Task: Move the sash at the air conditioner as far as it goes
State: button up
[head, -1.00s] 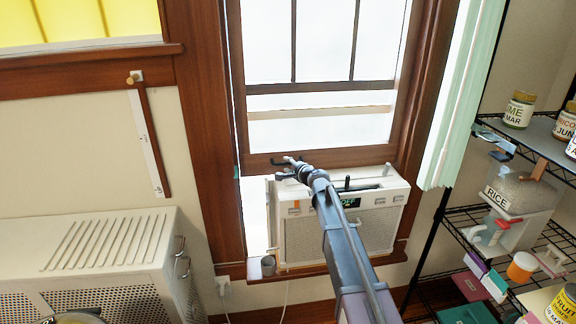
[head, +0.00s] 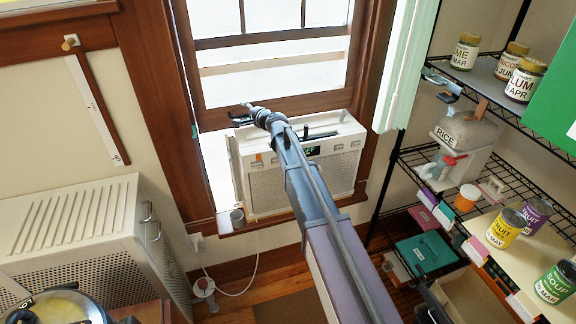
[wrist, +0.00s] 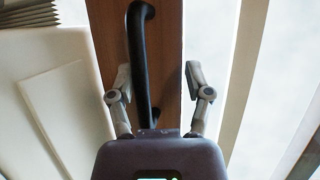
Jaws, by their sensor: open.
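The wood-framed window sash (head: 300,103) has its bottom rail just above the white air conditioner (head: 305,170), which stands on the sill. A strip of bright gap shows left of the unit, below the rail. My gripper (head: 246,112) is at the rail's left part, above the unit's top left corner. In the wrist view my gripper (wrist: 158,72) is open. A dark curved handle (wrist: 141,50) on the brown wooden rail (wrist: 168,30) lies between its fingers, nearer the left finger. I cannot tell whether either finger touches it.
A pale vented cabinet (head: 70,225) is at the left. A wire shelf (head: 400,160) with jars and cans stands at the right, beside a pale green curtain (head: 400,70).

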jog(key=p+v, duration=0.2)
jog(key=v, duration=1.2)
jog(key=s+d+f+n+g+h+p, duration=0.1)
jog(key=s+f+n+g, duration=0.3)
jog(key=s, duration=0.4)
jog(key=s+d+f+n+g+h+p, duration=0.2)
jog(key=s+d+f+n+g, duration=0.2)
jog(key=s, duration=0.4)
jog(key=shift+d+n, duration=0.3)
jog(key=shift+n, duration=0.2)
jog(key=shift+s, duration=0.1)
jog(key=w+a+r+m+t+y+b, duration=0.1)
jog(key=w+a+r+m+t+b, duration=0.1)
jog(key=w, duration=0.6)
jog(key=w+a+r+m+t+y+b, duration=0.2)
jog(key=w+a+r+m+t, duration=0.1)
jog(key=w+m+t, duration=0.3)
jog(key=shift+w+r+m, duration=0.5)
jog(key=shift+w+r, duration=0.35)
jog(key=shift+w, duration=0.35)
jog(key=shift+w, duration=0.1)
jog(key=b+x, duration=0.2)
jog(key=x, duration=1.1)
jog(key=shift+w+a+b, duration=0.15)
jog(key=shift+a+b, duration=0.15)
jog(key=shift+b, duration=0.1)
